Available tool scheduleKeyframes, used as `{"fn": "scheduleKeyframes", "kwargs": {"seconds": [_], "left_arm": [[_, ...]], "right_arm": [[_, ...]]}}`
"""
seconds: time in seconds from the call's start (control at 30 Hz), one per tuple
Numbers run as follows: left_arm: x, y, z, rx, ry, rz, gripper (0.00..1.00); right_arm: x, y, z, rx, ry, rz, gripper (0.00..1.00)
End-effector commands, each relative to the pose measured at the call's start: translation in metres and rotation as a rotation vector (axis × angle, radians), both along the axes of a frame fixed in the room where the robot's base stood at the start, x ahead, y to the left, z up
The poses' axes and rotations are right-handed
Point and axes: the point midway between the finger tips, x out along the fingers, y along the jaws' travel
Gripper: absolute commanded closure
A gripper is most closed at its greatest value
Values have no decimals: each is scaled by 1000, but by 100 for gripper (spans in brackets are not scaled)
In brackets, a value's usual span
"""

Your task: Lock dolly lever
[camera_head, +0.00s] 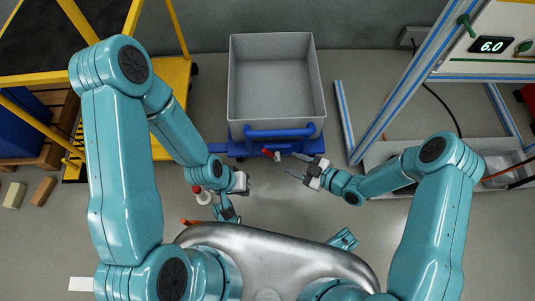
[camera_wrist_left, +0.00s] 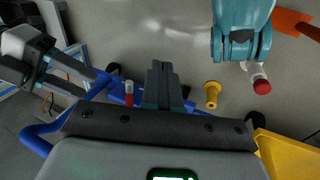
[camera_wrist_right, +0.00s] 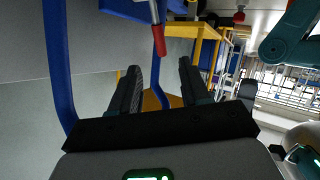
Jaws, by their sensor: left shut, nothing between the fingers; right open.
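The dolly (camera_head: 312,130) is a blue frame with a push bar at its near side, carrying a grey bin (camera_head: 276,107). Its lever (camera_head: 267,152) has a red grip at the near edge. In the right wrist view the lever (camera_wrist_right: 158,38) shows a metal shaft and red grip just beyond the fingers, apart from them. My right gripper (camera_head: 294,166) is open and empty, close to the lever's right. My left gripper (camera_head: 246,183) is shut and empty, to the lever's lower left. In the left wrist view the lever (camera_wrist_left: 129,92) lies left of its closed fingers (camera_wrist_left: 163,80).
A yellow frame (camera_head: 172,75) stands at the left. A metal-profile stand (camera_head: 400,92) with a 6.0 display is at the right. A white post with a red top (camera_head: 203,196) is near my left wrist. Grey floor is free between my grippers.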

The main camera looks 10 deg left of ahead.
Motion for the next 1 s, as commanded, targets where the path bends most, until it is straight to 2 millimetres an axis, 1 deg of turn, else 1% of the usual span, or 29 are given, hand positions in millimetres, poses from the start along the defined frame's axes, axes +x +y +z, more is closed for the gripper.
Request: {"fn": "scheduleKeyframes", "kwargs": {"seconds": [0.03, 0.1, 0.3, 0.4, 0.5, 0.63, 0.93, 0.97, 1.0], "left_arm": [[3, 0, -9, 2, -9, 1, 100], [7, 1, -16, 4, -23, 2, 100], [20, 4, -33, 13, -68, 9, 100], [26, 5, -39, 17, -87, 11, 100], [30, 6, -44, 19, -101, 13, 100], [33, 6, -46, 21, -110, 14, 100], [34, 7, -46, 22, -114, 15, 100], [34, 7, -46, 22, -114, 15, 100], [34, 7, -46, 22, -113, 14, 100]], "right_arm": [[3, 13, -10, 0, -2, 6, 54], [9, 27, -16, 0, -3, 6, 54], [24, 67, -33, 0, -2, 4, 54], [31, 83, -39, 1, -2, 3, 54], [35, 94, -43, 0, -2, 3, 54], [39, 102, -44, 0, 0, 0, 54], [40, 104, -44, 0, 0, 0, 54], [40, 104, -44, 0, 0, 0, 64], [40, 104, -44, 0, 0, 0, 77]]}}
